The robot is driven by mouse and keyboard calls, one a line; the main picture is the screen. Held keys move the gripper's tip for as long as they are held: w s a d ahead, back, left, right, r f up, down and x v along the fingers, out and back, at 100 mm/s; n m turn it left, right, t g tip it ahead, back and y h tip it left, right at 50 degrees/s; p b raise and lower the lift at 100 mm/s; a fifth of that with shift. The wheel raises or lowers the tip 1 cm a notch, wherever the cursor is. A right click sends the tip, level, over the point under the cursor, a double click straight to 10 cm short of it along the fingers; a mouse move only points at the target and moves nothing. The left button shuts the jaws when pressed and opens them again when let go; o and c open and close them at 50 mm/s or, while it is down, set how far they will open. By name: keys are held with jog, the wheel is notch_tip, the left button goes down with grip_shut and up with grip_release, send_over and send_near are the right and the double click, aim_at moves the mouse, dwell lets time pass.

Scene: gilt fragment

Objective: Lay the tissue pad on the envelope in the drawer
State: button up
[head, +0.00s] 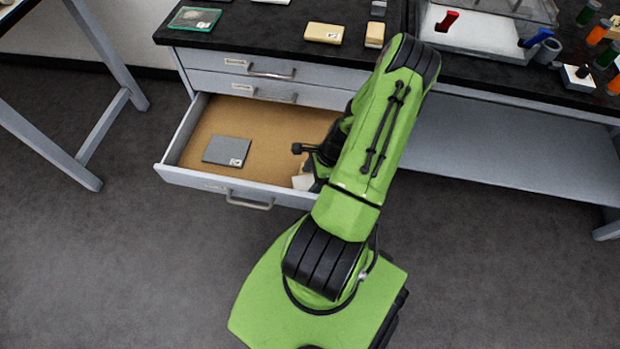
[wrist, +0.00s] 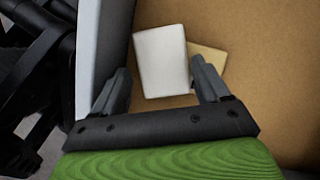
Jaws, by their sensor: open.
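The drawer (head: 215,183) is pulled open, with a tan bottom. In the wrist view a white rectangular pad (wrist: 161,62), which looks like the tissue pad, lies near the drawer's wall. It overlaps a tan flat piece (wrist: 208,62) that looks like the envelope, whose right part shows while the rest is hidden under the pad. My gripper (wrist: 160,68) is open, its fingers on either side of the pad with gaps showing. In the head view my arm hides most of this; only a pale corner (head: 302,182) shows by the drawer front.
A grey flat box (head: 227,151) with a label lies in the drawer's left part. Bare drawer floor (head: 270,125) is between it and my arm. The dark bench top above holds a green-edged case (head: 194,19), a yellow box (head: 323,33) and a clear-lidded tray (head: 480,32).

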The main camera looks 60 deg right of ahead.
jog(key=p+v, duration=0.3)
jog(key=v, duration=0.8)
jog(key=w+a+r+n+g+h, duration=0.1)
jog(key=w+a+r+n, duration=0.25)
jog(key=r, duration=0.35)
jog(key=w+a+r+n+g+h, duration=0.1)
jog(key=w+a+r+n, duration=0.1)
jog(key=w+r+n, duration=0.3)
jog(key=a+r+n+h, duration=0.2)
jog(key=a+r+n, duration=0.45)
jog(key=r, duration=0.35)
jog(key=s+a+r+n+t, duration=0.2)
jog(key=s+a+r+n, duration=0.2)
jog(key=a+r+n, duration=0.1)
jog(key=s+a+r+n+t, duration=0.2)
jog(key=s+a+r+n, duration=0.2)
jog(key=a, duration=0.6)
jog(key=r+n, duration=0.1)
jog(key=n, duration=0.1)
jog(key=shift+r+n+y, duration=0.2)
jog(key=shift+n+y, duration=0.1)
jog(key=shift+n, duration=0.1)
jog(key=shift+s+a+r, duration=0.1)
notch_tip(320, 180, up, 10)
jog(key=p, duration=1)
